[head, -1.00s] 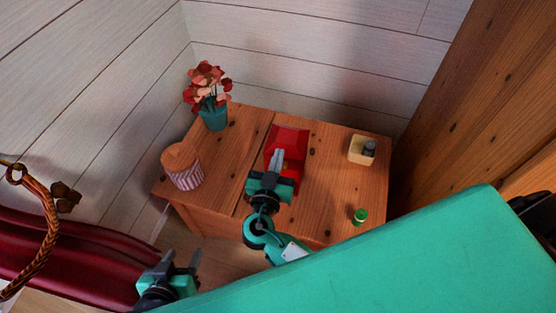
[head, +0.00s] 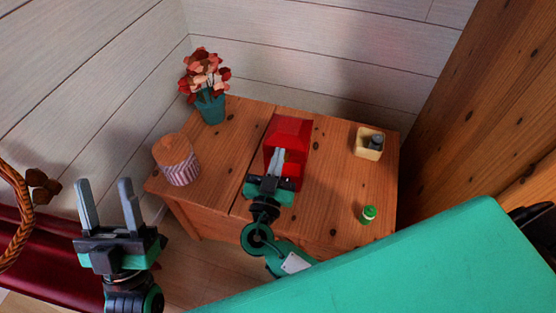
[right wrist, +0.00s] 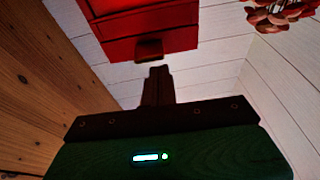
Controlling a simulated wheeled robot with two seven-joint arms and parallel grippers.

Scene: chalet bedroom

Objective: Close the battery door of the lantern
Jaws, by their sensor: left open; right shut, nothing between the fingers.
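The red lantern (head: 291,131) stands on the wooden cabinet top, partly hidden behind my right gripper. My right gripper (head: 277,162) is shut and empty, its fingers directly in front of the lantern. In the right wrist view the lantern's red body (right wrist: 140,30) fills the upper part, with a small dark red tab (right wrist: 149,50) at its lower edge. The shut fingers (right wrist: 158,72) point at that tab; I cannot tell whether they touch it. The battery door's state is not clear. My left gripper (head: 108,205) is open and empty, left of the cabinet.
The cabinet top (head: 325,190) also holds a flower pot (head: 210,106), a striped jar (head: 178,162), a cream box with a grey item (head: 368,145) and a small green-capped bottle (head: 368,214). A wooden wall (head: 475,110) rises on the right. A braided handle (head: 22,215) hangs at far left.

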